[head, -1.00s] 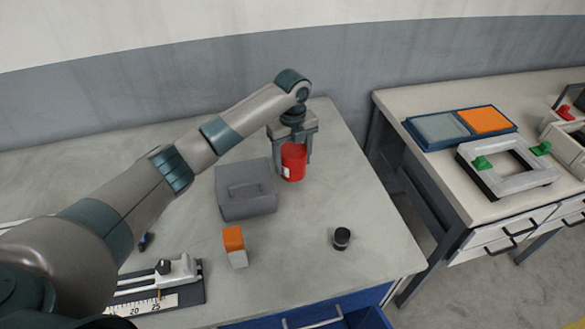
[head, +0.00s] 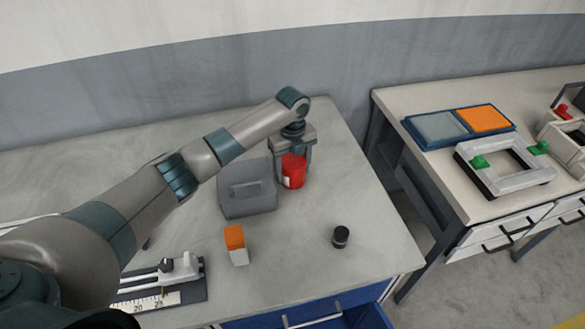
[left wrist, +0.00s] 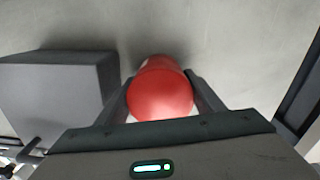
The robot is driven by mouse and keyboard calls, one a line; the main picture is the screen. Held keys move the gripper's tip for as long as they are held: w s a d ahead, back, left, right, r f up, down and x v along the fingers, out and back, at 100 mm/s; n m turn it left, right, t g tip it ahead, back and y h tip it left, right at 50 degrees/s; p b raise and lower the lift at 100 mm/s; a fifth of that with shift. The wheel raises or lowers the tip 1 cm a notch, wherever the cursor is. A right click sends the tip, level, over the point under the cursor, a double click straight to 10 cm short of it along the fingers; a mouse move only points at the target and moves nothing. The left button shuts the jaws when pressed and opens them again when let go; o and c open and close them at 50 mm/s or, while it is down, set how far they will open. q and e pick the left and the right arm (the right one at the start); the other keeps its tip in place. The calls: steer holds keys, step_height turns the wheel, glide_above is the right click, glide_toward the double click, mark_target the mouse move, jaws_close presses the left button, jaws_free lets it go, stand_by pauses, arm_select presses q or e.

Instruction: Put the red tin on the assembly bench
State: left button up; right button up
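The red tin (head: 294,171), with a pale label on its side, is upright near the back right of the grey-topped bench (head: 290,220). My left gripper (head: 294,160) reaches down over it with one finger on each side. In the left wrist view the tin (left wrist: 160,92) sits between the two fingers (left wrist: 163,98), which lie close against its sides. The gripper looks shut on it. I cannot tell whether the tin's base touches the bench top. My right gripper is not in view.
A grey box (head: 246,190) stands just left of the tin. An orange and white block (head: 236,246) and a black knob-like piece (head: 340,237) lie nearer. A second bench (head: 400,105) at right, across a gap, holds a two-colour tray (head: 438,127) and a frame fixture (head: 505,182).

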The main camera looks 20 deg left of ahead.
arm_select(q)
steer(key=shift+o, duration=0.4)
steer(key=shift+r, duration=0.15)
step_height(320, 180, up, 11)
steer(key=b, duration=0.3)
steer(key=shift+r, duration=0.6)
